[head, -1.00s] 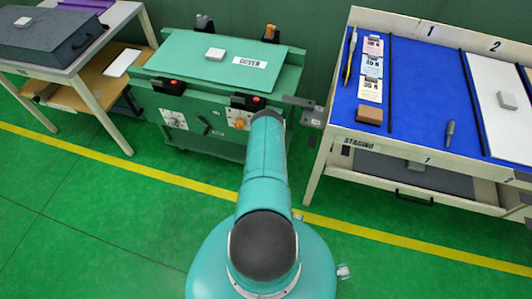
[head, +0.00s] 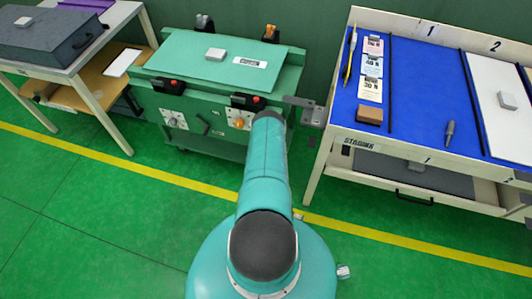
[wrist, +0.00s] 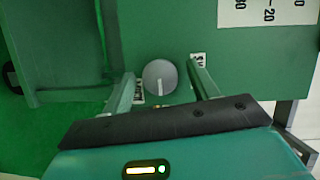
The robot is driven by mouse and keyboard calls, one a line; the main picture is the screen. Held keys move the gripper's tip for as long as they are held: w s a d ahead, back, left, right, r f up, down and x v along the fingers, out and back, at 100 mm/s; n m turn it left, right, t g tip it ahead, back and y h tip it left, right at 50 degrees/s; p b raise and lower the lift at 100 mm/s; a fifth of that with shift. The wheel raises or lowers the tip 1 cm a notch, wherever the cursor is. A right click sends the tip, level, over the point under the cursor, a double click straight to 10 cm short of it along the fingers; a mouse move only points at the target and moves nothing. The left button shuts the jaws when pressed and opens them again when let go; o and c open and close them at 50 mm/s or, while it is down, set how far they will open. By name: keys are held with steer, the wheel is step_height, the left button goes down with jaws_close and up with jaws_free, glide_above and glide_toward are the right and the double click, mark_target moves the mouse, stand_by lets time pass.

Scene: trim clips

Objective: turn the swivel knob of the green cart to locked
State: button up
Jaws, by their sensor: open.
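The green cart (head: 222,62) stands behind my arm, with a white-labelled top and small controls on its front. An orange knob (head: 238,124) shows on the front at the right, beside my arm. In the wrist view, a round grey knob (wrist: 160,77) with a pale pointer line sits on a green panel. The line points roughly downward, leaning slightly. My gripper (wrist: 163,82) is open, its two fingers on either side of this knob with gaps visible. Small labels beside the knob are partly hidden by the fingers. My gripper is hidden behind my arm in the head view.
Two black clamps with red parts (head: 168,86) sit along the cart's front edge. A grey bracket (head: 305,108) lies between the cart and the blue-topped staging table (head: 420,90). A table with a dark case (head: 45,42) stands at the left. The green floor in front is open.

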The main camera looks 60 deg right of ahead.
steer(key=v, duration=1.3)
steer(key=shift+s+a, duration=0.2)
steer(key=shift+a, duration=0.1)
